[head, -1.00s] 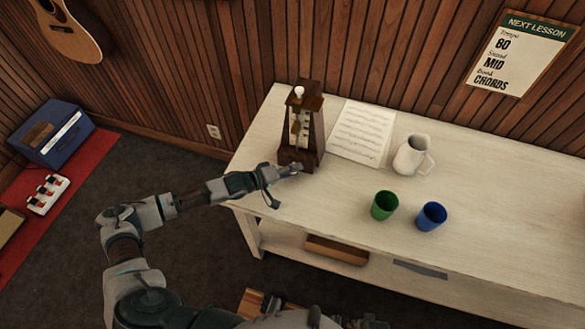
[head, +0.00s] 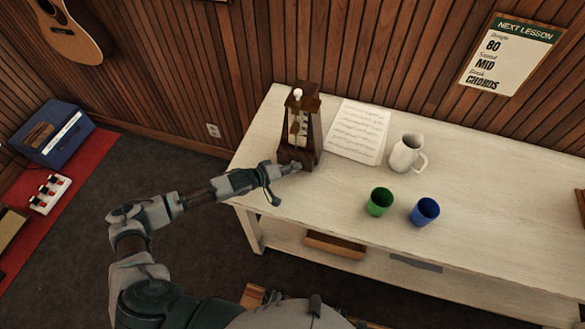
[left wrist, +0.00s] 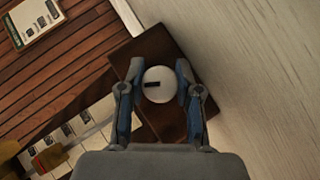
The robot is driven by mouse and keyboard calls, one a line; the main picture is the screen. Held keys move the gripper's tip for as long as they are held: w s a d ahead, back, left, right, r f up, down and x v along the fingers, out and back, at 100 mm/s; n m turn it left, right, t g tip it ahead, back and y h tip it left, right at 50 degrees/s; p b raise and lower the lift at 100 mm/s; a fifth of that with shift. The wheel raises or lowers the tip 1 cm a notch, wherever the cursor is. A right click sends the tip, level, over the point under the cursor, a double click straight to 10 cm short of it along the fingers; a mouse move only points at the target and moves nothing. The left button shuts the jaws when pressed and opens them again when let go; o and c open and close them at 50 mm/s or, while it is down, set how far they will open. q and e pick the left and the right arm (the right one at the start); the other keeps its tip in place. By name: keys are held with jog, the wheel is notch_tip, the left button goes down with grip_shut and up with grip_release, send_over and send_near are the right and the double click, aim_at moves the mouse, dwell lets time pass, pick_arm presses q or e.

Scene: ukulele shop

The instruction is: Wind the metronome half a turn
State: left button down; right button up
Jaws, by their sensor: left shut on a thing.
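The metronome (head: 311,157) is a dark wooden tapered box with a pale scale on its face. It stands upright near the left end of the white table, with a white ball (head: 298,93) at its top. My left gripper (head: 291,167) is at its lower side. In the left wrist view, a round white knob (left wrist: 158,92) with a short black mark sits on the metronome's dark wood (left wrist: 153,45). The left gripper's two fingers (left wrist: 157,80) are shut on the knob from both sides. In the head view the gripper hides the knob. My right gripper is not in view.
The white table (head: 470,259) holds a sheet of music (head: 357,131), a white jug (head: 405,155), a green cup (head: 380,201) and a blue cup (head: 425,211). The table top between the metronome and the cups is clear. A wood-panelled wall (head: 400,50) stands behind.

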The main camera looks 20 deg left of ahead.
pick_arm(q)
jog(key=shift+a+f, duration=0.15)
dwell(0.5)
jog(key=c, duration=1.1)
grip_release()
jog(key=shift+a, duration=0.15)
jog(key=v, duration=1.1)
jog(key=shift+s+a, duration=0.25)
jog(key=shift+a, duration=0.1)
jog(key=shift+o, duration=0.2)
